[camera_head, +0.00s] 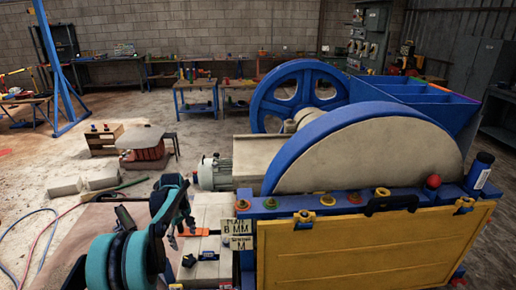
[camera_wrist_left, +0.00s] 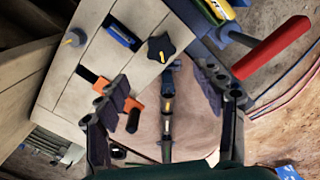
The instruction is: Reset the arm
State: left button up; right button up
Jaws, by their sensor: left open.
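My left gripper (camera_head: 181,213) hangs at the lower left of the head view, beside the crusher's front left corner. In the left wrist view its two fingers (camera_wrist_left: 165,95) are spread wide with nothing gripped. A dark elongated item (camera_wrist_left: 167,112) shows in the gap between them, and I cannot tell how far below it is. My left arm's teal and black joints fill the lower left of the head view. My right gripper is not in view.
The jaw crusher, with a blue flywheel (camera_head: 285,92) and yellow front panel (camera_head: 370,245), fills the right. A pale plank bench top (camera_head: 208,262) carries an orange-handled tool (camera_head: 197,232); the wrist view shows a black star knob (camera_wrist_left: 162,48) and red handle (camera_wrist_left: 272,47).

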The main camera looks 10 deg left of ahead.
pick_arm(q)
jog(key=s+d+r+m+t, duration=0.3)
jog(key=s+d+r+m, duration=0.3)
jog(key=s+d+r, duration=0.6)
jog(key=s+d+f+m+t, duration=0.1)
jog(key=s+d+m+t, duration=0.1)
jog(key=s, duration=0.6)
jog(key=s+d+f+m+t, duration=0.1)
jog(key=s+d+m+t, duration=0.1)
jog(key=s+d+m, duration=0.3)
jog(key=s+d, duration=0.2)
jog(key=s, duration=0.1)
jog(key=shift+s+m, duration=0.3)
jog(key=shift+s, duration=0.05)
